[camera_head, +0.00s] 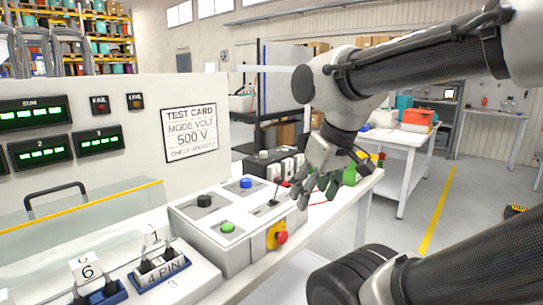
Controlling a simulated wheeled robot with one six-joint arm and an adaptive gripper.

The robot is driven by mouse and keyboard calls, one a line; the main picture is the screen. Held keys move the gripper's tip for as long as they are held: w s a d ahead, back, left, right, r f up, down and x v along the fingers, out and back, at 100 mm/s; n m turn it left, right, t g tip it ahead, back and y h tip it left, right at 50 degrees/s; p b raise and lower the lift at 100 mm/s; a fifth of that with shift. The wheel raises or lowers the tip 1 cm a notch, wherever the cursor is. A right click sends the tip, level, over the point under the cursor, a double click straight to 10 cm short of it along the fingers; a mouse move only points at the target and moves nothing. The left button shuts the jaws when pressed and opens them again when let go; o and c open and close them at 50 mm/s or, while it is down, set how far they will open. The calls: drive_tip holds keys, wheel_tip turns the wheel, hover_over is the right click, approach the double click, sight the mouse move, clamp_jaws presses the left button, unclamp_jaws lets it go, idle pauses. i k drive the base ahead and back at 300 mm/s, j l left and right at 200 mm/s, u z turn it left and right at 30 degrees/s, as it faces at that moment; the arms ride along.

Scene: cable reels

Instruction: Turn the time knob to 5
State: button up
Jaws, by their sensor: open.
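A grey control box (190,232) stands on the bench in the head view. Its top carries a black knob (204,201), a blue button (245,183), a green button (228,228) and a small dark lever (273,203). A red stop button (281,238) on a yellow plate is on its front face. No label shows which control is the time knob, and no dial numbers can be read. My gripper (318,193) is open, fingers down, beyond the box's right end. It looks apart from the black knob; its fingers hide part of the bench.
A tester panel (80,105) with green displays and a test card (190,133) reading 500 V rises at left. Numbered connector sockets (158,268) sit at front. A dark unit with pale switches (262,167) stands behind the box.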

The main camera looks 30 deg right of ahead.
sight(263, 154)
drive_tip(key=i+l+u, duration=0.25)
drive_tip(key=l, duration=0.6)
drive_tip(key=l+u, duration=0.3)
drive_tip(key=l, duration=0.55)
drive_tip(key=k, duration=0.05)
